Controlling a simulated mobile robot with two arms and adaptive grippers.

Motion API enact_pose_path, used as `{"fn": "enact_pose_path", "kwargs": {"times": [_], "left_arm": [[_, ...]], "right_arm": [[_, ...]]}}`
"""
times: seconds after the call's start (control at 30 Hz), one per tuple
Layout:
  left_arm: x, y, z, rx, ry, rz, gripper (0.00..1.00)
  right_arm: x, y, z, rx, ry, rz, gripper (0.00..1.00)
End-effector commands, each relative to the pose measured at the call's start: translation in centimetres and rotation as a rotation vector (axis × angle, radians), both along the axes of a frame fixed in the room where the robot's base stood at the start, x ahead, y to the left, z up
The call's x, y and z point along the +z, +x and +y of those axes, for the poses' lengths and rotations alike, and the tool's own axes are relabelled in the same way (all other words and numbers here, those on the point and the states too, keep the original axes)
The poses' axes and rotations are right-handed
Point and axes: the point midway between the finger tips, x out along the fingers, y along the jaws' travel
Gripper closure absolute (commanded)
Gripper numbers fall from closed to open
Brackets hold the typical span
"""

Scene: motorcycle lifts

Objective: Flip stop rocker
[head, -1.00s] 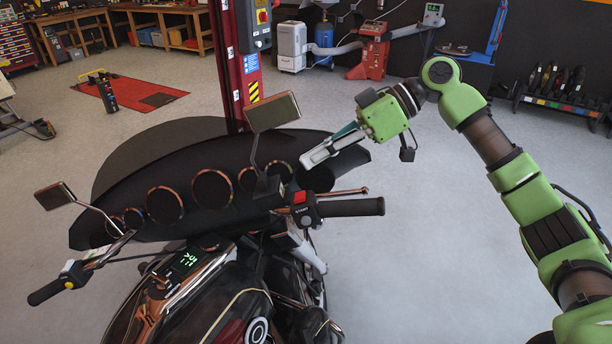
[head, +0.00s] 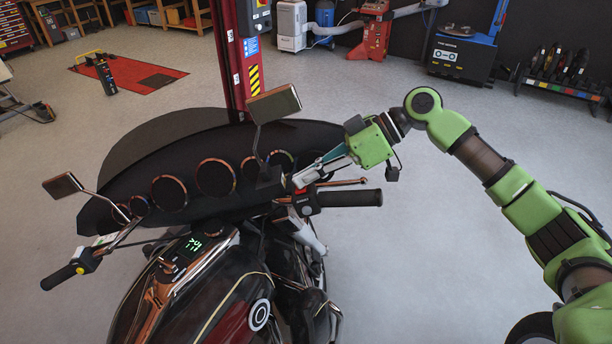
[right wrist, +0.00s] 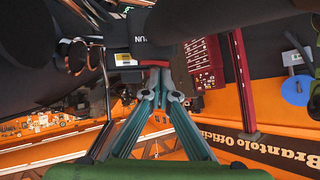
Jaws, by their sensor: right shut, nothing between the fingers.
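The motorcycle's right handlebar carries a black switch housing (head: 306,204) beside the black grip (head: 350,198). The red stop rocker (head: 300,191) is on top of this housing, mostly covered by my gripper's tips. My right gripper (head: 302,180) is shut and empty, pointing down and left with its tips at the rocker; I cannot tell whether they touch. In the right wrist view the shut fingertips (right wrist: 156,70) are just below a dark switch body (right wrist: 142,38) with white lettering. My left gripper is not in view.
The mirror (head: 273,104) and its stem stand just left of my right gripper. The dark fairing with round gauges (head: 216,177) lies behind the handlebar. A brake lever (head: 345,182) runs above the grip.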

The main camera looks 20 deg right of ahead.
Motion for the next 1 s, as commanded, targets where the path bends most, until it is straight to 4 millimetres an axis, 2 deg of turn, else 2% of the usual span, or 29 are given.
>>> {"fn": "enact_pose_path", "kwargs": {"times": [0.03, 0.17, 0.23, 0.47, 0.8, 1.0], "left_arm": [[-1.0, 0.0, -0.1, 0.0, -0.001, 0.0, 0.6], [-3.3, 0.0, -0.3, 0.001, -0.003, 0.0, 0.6], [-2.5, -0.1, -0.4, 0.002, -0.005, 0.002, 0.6], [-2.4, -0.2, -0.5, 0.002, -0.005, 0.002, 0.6], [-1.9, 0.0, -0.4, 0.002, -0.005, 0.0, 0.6], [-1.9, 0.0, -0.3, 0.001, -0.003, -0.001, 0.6]], "right_arm": [[-0.7, -0.1, -0.2, 0.006, -0.006, -0.023, 1.0], [-1.5, -0.4, -0.8, 0.032, -0.026, -0.121, 1.0], [-0.6, -0.4, -0.9, 0.036, -0.03, -0.129, 1.0], [-0.7, -0.4, -0.9, 0.036, -0.03, -0.123, 1.0], [-0.6, 1.0, -1.1, 0.034, -0.029, -0.122, 1.0], [-0.6, 1.2, -1.2, 0.034, -0.03, -0.124, 1.0]]}}
